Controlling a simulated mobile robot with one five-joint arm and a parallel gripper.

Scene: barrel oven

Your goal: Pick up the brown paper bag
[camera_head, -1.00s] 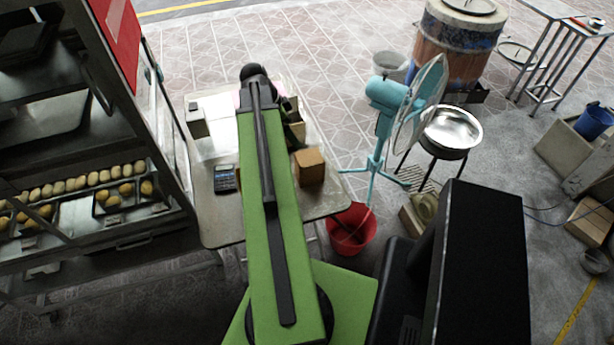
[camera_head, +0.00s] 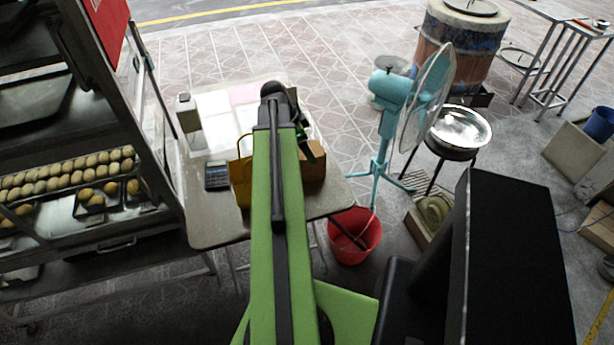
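A yellow-brown bag (camera_head: 240,181) with a looped handle stands on the table (camera_head: 214,226), just left of my green arm. My arm covers its right part. It looks like the brown paper bag. My gripper (camera_head: 311,150) shows only as a small dark part to the right of the arm's far end, by the brown box (camera_head: 314,166). Its fingers are mostly hidden, and I cannot tell whether they are open or shut. I see no contact with the bag.
A calculator (camera_head: 217,176) lies left of the bag. A rack of buns (camera_head: 70,180) stands at left. A teal fan (camera_head: 390,110), a red bucket (camera_head: 352,240) and a metal bowl on a stand (camera_head: 461,128) are right of the table.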

